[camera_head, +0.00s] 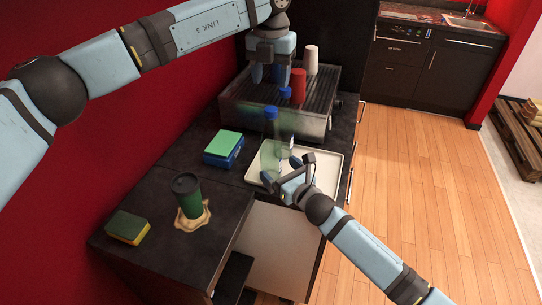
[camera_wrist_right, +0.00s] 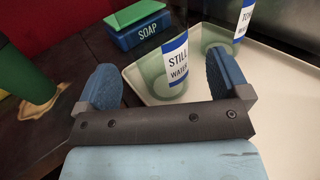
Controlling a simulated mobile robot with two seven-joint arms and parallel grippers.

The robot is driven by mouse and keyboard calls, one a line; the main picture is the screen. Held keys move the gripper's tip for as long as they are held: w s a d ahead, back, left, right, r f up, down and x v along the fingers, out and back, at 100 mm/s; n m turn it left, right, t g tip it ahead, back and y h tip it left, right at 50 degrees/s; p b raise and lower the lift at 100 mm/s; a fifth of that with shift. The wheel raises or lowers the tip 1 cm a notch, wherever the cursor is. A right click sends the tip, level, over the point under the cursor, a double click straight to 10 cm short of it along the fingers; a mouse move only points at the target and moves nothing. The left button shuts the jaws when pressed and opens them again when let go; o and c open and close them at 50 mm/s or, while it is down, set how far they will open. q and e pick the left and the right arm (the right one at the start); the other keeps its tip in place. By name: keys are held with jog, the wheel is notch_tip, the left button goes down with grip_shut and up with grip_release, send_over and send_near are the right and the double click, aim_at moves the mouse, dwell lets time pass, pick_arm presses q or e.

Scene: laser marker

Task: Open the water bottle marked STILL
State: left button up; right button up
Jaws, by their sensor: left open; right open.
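The STILL bottle (camera_head: 270,148) is clear green and stands upright on the white tray (camera_head: 335,164), with its blue cap (camera_head: 271,112) on. Its STILL WATER label (camera_wrist_right: 178,62) faces my right wrist camera; its top is cut off there. My right gripper (camera_head: 281,169) is open, low beside this bottle. In the right wrist view, the bottle shows beyond and between the spread fingers (camera_wrist_right: 165,78), not gripped. My left gripper (camera_head: 267,73) is open and empty, high over the coffee machine, well behind the bottle. A second bottle with a label starting TON (camera_wrist_right: 238,28) stands behind the STILL bottle.
A blue SOAP box with a green top (camera_head: 223,148) lies left of the tray. A dark green cup (camera_head: 187,195) stands in a brown spill, with a sponge (camera_head: 127,227) beside it. The coffee machine (camera_head: 255,118) carries a red cup (camera_head: 298,85) and a white cup (camera_head: 311,60).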

jog(key=shift+x, duration=2.1)
